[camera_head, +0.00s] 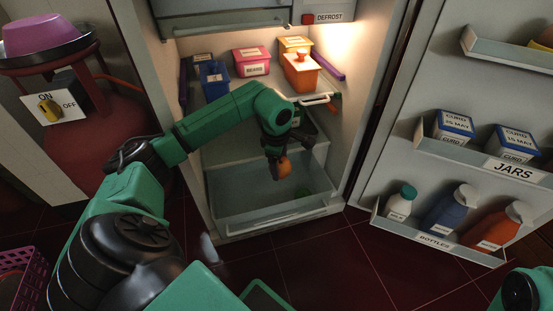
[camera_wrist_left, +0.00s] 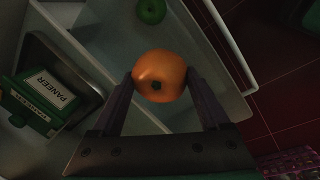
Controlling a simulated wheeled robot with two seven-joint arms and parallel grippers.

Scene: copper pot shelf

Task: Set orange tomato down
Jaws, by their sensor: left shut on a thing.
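The orange tomato (camera_head: 284,168) is held between the fingers of my left gripper (camera_head: 277,152), above the open clear drawer (camera_head: 272,219) at the bottom of the fridge. In the left wrist view the tomato (camera_wrist_left: 159,76) sits between the two fingertips, with the drawer around and below it. A green round item (camera_wrist_left: 151,11) lies in the drawer, and it shows faintly in the head view (camera_head: 302,193). My right gripper is not in view; only a bit of green arm shows at the lower right.
A green box marked PANEER (camera_wrist_left: 46,98) is beside the drawer. Labelled boxes, including a pink one (camera_head: 251,62) and an orange one (camera_head: 300,73), stand on the shelf above. The open fridge door holds a jar rack (camera_head: 487,158) and a bottle rack (camera_head: 438,240) at right.

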